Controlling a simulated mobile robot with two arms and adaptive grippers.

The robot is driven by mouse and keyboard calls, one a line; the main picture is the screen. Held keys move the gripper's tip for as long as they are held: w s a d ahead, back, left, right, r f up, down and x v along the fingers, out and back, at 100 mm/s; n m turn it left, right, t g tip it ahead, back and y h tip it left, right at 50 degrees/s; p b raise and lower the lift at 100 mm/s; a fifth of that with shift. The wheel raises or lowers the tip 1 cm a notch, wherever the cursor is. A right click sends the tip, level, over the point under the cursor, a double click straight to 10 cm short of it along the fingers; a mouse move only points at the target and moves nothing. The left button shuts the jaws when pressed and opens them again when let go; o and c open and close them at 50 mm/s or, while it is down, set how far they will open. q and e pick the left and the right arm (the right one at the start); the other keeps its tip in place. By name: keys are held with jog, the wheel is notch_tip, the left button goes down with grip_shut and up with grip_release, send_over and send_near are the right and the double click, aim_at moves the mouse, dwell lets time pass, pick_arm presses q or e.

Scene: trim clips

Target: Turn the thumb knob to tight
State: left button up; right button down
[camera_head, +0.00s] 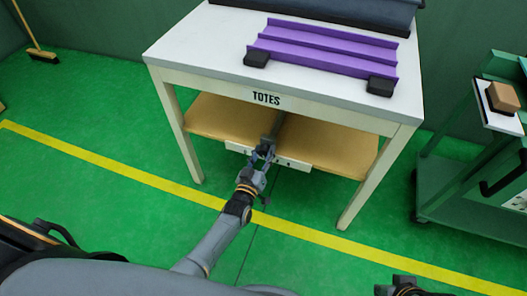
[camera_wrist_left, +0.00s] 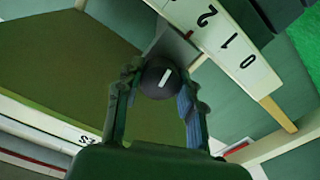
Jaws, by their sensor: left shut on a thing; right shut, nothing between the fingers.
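The thumb knob (camera_wrist_left: 160,77) is round and dark with a short white mark on its face. In the left wrist view it sits between the two fingers of my left gripper (camera_wrist_left: 155,95), which is shut on it. In the head view my left gripper (camera_head: 263,154) reaches to the front edge of the shelf under the table, and the knob cannot be made out there. My right gripper (camera_head: 402,287) shows only partly at the bottom edge, away from the table; it is shut and empty.
The white table (camera_head: 220,50), marked TOTES, carries a purple rail (camera_head: 325,50) with black end blocks. A brown shelf (camera_head: 225,115) lies below. A white strip numbered 0, 1, 2 (camera_wrist_left: 225,42) runs beside the knob. A green cart (camera_head: 455,190) stands at right.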

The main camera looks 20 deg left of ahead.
pick_arm(q)
jog(key=shift+m, duration=1.1)
jog(key=o, duration=1.2)
jog(key=s, duration=1.2)
jog(key=shift+a, duration=0.25)
jog(key=shift+m, duration=0.3)
